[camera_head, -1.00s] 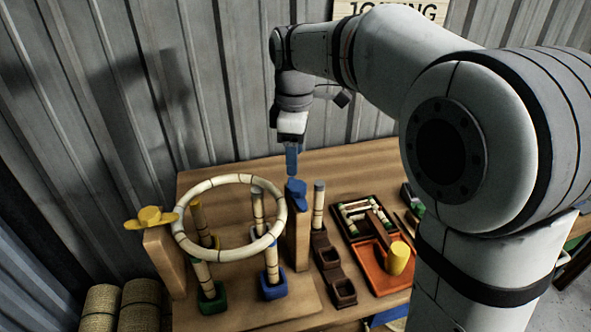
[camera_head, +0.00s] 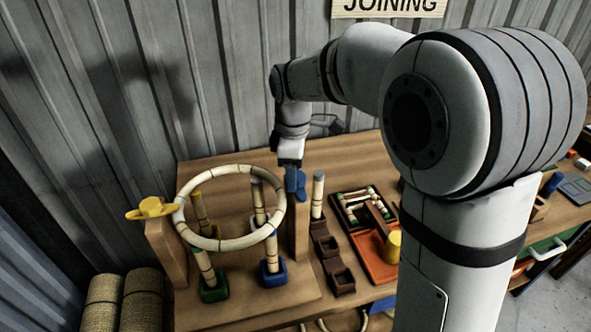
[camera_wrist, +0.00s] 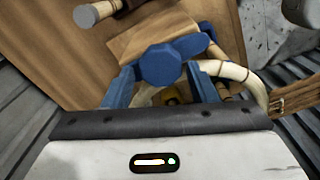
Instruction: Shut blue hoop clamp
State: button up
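The blue hoop clamp (camera_head: 301,184) sits on top of the right wooden post (camera_head: 299,232), beside the rattan hoop (camera_head: 230,169). In the wrist view the clamp's round blue knob (camera_wrist: 160,65) shows, with a blue arm (camera_wrist: 190,45) reaching to the upper right. My gripper (camera_head: 291,188) is down at the clamp. In the wrist view its blue fingers (camera_wrist: 161,86) are apart, with the knob showing between and just beyond their tips. I cannot tell whether they touch it. The hoop (camera_wrist: 238,72) shows at the right there.
A yellow clamp (camera_head: 150,208) sits on the left post. Rattan uprights stand in green (camera_head: 214,289) and blue (camera_head: 272,272) sockets under the hoop. A dark stepped holder (camera_head: 331,262) and an orange tray (camera_head: 374,262) with a yellow cup (camera_head: 392,247) lie to the right.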

jog(key=c, duration=0.7)
jog(key=shift+d, duration=0.15)
jog(key=shift+c, duration=0.6)
